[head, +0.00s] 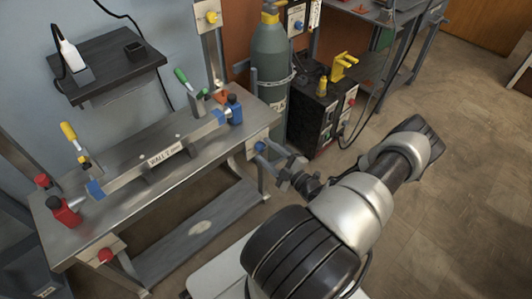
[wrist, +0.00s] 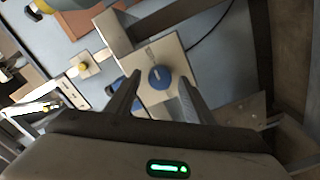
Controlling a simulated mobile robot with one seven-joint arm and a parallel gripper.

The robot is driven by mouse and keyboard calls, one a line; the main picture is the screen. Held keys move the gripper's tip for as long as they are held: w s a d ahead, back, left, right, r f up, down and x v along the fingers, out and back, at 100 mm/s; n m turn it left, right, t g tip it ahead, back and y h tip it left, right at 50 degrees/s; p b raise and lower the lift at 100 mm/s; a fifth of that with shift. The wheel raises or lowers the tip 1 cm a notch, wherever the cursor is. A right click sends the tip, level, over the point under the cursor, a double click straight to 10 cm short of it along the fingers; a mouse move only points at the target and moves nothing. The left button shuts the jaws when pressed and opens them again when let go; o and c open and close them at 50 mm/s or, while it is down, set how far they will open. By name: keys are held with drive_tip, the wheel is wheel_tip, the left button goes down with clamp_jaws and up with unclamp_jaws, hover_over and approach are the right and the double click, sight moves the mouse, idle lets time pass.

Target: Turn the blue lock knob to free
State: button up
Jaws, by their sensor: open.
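The blue lock knob (wrist: 160,77) is round with a pale line across its face. It sits on a beige plate (wrist: 172,53) in the wrist view. In the head view the blue knob (head: 260,146) shows on the plate at the right end of the metal bench. My gripper (wrist: 160,82) is open, with one finger on each side of the knob in the wrist view. I cannot tell whether the fingers touch it. In the head view my gripper (head: 282,167) is close to the knob, just right of it.
The metal bench (head: 130,207) carries a long bar with clamps. A red knob (head: 105,255) is on its front left plate. A gas cylinder (head: 270,70) and a black machine (head: 313,113) stand behind the bench's right end. The floor at the right is clear.

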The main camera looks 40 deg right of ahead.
drive_tip(key=shift+w, duration=0.2)
drive_tip(key=c, duration=1)
drive_tip(key=shift+c, duration=0.2)
